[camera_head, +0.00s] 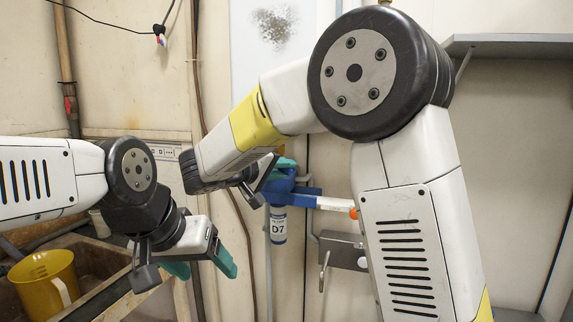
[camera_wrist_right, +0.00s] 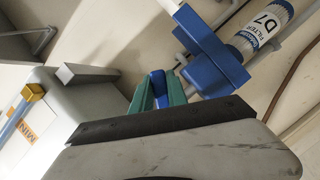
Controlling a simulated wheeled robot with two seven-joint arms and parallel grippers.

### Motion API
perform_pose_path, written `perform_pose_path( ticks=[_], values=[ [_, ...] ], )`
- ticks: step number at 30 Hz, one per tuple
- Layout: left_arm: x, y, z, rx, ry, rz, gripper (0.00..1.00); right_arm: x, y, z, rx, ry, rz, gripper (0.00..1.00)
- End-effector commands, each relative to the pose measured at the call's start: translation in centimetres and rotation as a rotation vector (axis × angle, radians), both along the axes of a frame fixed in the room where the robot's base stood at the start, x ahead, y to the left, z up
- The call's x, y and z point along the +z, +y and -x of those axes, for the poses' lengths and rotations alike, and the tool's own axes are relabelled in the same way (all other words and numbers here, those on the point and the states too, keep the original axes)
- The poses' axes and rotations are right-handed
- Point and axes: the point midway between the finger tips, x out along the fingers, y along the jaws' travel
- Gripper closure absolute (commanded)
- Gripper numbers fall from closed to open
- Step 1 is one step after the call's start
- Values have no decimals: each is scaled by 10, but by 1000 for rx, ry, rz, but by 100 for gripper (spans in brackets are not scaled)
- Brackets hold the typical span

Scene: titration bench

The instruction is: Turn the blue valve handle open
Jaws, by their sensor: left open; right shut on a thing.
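My right gripper (camera_head: 277,170) reaches in from the right to a blue filter fitting on the wall. In the right wrist view its green fingers (camera_wrist_right: 158,95) are shut on the blue valve handle (camera_wrist_right: 157,80), one on each side. The handle is mostly hidden by the fingers. The blue filter housing (camera_wrist_right: 213,58) sits beside it, with a white D7 cartridge (camera_wrist_right: 265,28). The cartridge also shows in the head view (camera_head: 278,226), hanging below the blue body (camera_head: 279,192). My left gripper (camera_head: 203,268) is open and empty at the lower left, its green fingers apart.
A yellow jug (camera_head: 42,282) stands in a sink at the lower left. A white-labelled bar with an orange end (camera_head: 353,213) runs right from the fitting. A grey bracket (camera_head: 343,250) is fixed to the wall below it. A grey shelf (camera_head: 508,45) is at the upper right.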

Motion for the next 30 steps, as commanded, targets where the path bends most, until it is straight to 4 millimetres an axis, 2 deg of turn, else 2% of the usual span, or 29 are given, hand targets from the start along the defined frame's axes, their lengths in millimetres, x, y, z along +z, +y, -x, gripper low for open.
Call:
perform_pose_path(
  ticks=[15,30],
  values=[
    [0,0,0,0,0,0,30,-21,19,-6,-1,-149,-468,100],
    [0,0,0,0,0,0,30,-30,40,-12,-1,-275,-859,100]
  ],
)
